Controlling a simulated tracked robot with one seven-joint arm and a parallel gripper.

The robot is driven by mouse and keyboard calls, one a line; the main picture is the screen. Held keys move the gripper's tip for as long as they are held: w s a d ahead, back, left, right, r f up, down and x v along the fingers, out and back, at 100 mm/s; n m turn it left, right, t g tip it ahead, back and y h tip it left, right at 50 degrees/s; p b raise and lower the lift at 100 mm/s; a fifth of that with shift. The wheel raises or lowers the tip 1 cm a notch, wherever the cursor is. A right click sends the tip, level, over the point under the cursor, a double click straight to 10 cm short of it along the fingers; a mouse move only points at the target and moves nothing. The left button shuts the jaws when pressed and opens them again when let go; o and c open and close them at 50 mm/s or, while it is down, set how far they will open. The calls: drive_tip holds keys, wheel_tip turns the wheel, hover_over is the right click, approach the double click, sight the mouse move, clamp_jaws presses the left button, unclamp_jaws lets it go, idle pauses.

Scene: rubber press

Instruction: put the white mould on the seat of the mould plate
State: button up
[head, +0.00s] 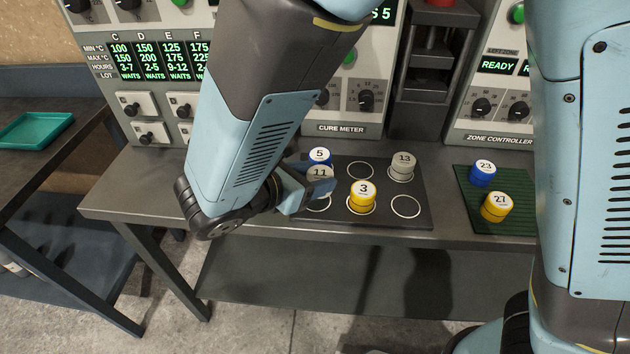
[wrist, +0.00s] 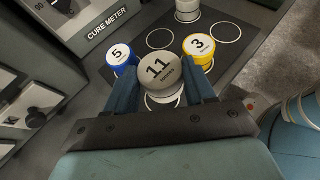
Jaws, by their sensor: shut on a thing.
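A pale grey-white mould marked 11 (head: 320,174) is between the fingers of my gripper (head: 308,188). My gripper is shut on it, and its number faces up; it also shows in the wrist view (wrist: 162,70). The dark mould plate (head: 424,218) has white ring seats. The held mould appears to be just above the front left ring (head: 318,206), which is partly hidden by my gripper. A blue mould 5 (head: 320,155) stands at the back left. A yellow mould 3 (head: 362,192) stands on the front middle ring. Another pale mould 13 (head: 401,165) stands at the back right.
The back middle ring (head: 361,170) and front right ring (head: 406,206) are empty. A green mat (head: 465,205) at the right bears a blue mould 23 (head: 483,172) and a yellow mould 27 (head: 496,207). The cure meter (head: 345,128) stands close behind the plate. A teal tray (head: 35,130) lies at far left.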

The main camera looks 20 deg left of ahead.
drive_tip(key=shift+w+a+f, duration=0.25)
drive_tip(key=shift+f, duration=0.2)
drive_tip(key=shift+w+a+f, duration=0.2)
drive_tip(key=shift+a+f, duration=0.05)
drive_tip(key=shift+f, duration=1.55)
drive_tip(key=shift+f, duration=0.1)
drive_tip(key=o, duration=1.2)
drive_tip(key=v, duration=1.2)
drive_tip(key=shift+s, duration=0.1)
drive_tip(key=shift+d, duration=0.1)
